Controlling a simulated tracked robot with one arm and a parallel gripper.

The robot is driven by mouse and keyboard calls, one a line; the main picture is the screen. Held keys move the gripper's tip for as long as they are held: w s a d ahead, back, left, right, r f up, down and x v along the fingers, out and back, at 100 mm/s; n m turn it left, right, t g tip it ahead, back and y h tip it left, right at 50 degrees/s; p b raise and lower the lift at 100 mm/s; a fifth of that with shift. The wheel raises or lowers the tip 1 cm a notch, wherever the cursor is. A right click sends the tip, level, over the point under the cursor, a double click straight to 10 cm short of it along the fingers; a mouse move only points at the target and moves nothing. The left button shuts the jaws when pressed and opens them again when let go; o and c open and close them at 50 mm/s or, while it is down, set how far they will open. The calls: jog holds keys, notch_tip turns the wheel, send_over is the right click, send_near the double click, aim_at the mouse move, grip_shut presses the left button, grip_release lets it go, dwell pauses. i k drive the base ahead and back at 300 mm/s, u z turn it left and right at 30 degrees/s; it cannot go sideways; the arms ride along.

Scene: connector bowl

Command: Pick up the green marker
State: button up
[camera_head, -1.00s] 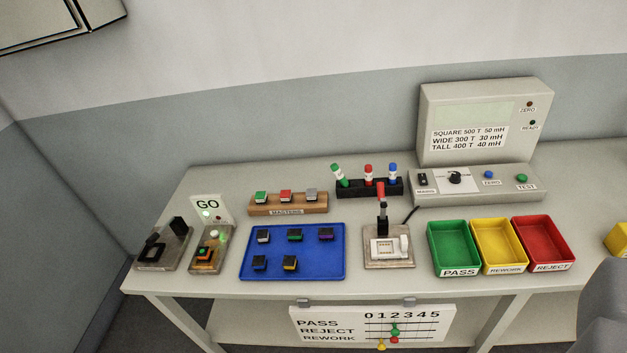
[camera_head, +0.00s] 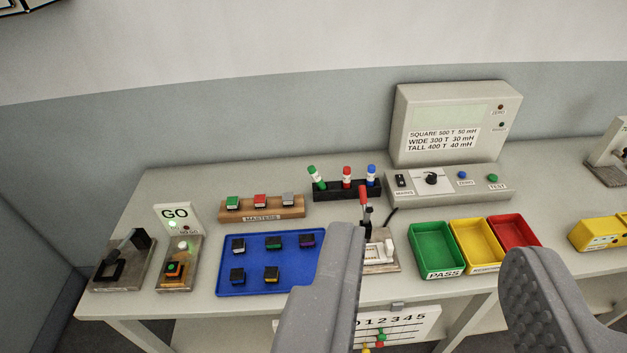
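The green marker (camera_head: 317,178) has a green cap and white body. It stands tilted to the left in the left slot of a black holder (camera_head: 348,191) at the back of the bench. A red marker (camera_head: 347,177) and a blue marker (camera_head: 371,175) stand to its right. My gripper (camera_head: 432,262) is open and empty. Its two grey fingers are wide apart in the foreground, in front of and below the holder in the picture.
A lever fixture (camera_head: 382,257), partly hidden by my left finger, stands in front of the holder. A masters block (camera_head: 262,212) and blue tray (camera_head: 225,277) are left. The green bin (camera_head: 436,250), yellow bin (camera_head: 474,245) and tester (camera_head: 452,138) are right.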

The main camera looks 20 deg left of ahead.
aim_at(312, 171)
jog(key=u, duration=0.05)
jog(key=i, duration=1.5)
jog(key=z, duration=0.05)
